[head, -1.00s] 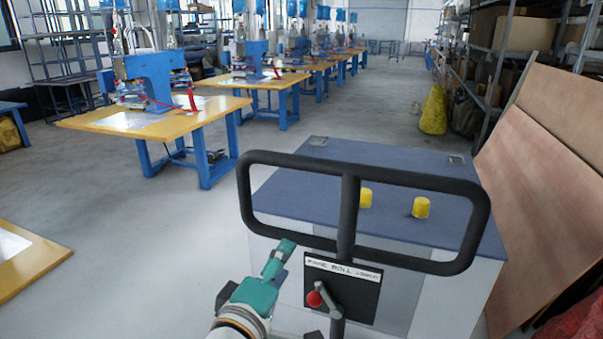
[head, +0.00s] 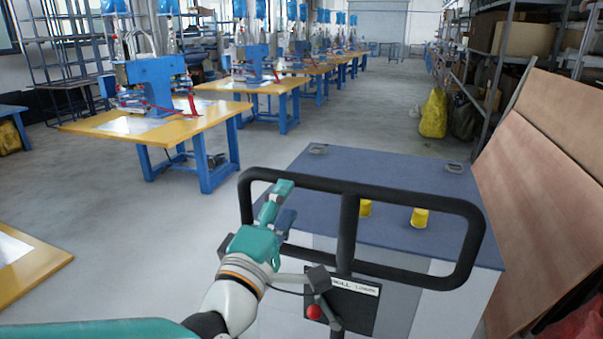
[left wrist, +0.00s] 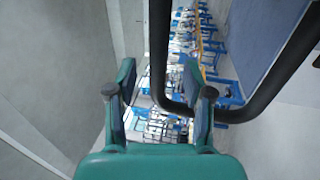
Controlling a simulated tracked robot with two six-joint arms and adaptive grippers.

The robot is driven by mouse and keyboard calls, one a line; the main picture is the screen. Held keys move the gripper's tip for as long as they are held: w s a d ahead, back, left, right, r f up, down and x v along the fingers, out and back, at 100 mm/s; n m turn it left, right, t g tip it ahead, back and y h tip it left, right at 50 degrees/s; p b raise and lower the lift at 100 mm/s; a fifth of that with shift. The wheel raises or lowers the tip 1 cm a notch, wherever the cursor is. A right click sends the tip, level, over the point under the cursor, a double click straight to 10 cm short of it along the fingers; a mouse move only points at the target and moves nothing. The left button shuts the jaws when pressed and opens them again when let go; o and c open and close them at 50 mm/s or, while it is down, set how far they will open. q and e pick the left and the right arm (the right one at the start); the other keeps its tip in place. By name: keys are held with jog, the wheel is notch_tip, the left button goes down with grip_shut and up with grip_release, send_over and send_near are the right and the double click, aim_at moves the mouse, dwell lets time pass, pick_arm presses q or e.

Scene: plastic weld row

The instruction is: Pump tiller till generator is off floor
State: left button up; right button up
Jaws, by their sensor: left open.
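The tiller is a black tube loop handle (head: 349,225) with a centre post, upright in front of me. A lever with a red knob (head: 314,312) sits at its foot beside a black labelled plate (head: 356,306). The generator (head: 400,184) is a grey box with a blue top and yellow caps, behind the tiller. Its underside and the floor contact are hidden. My left gripper (head: 285,202) is open at the loop's left side. In the left wrist view, the tube (left wrist: 160,50) runs between the gripper's fingers (left wrist: 160,92) in the picture; I cannot tell whether they touch. My right gripper is out of view.
Brown boards (head: 535,190) lean close at the right. Yellow-topped work tables (head: 150,125) with blue machines run back along the left. A table corner (head: 30,265) is near at the left. The grey floor between is clear. Shelves (head: 490,80) stand at the far right.

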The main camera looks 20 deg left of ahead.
aim_at(298, 187)
pick_arm(q)
jog(key=w+p, duration=0.1)
jog(key=w, duration=0.2)
jog(key=w+r, duration=0.1)
jog(key=w, duration=0.2)
jog(key=shift+w+d+r+p, duration=0.1)
jog(key=shift+w+r+p, duration=0.05)
jog(key=shift+w+p, duration=0.15)
grip_shut()
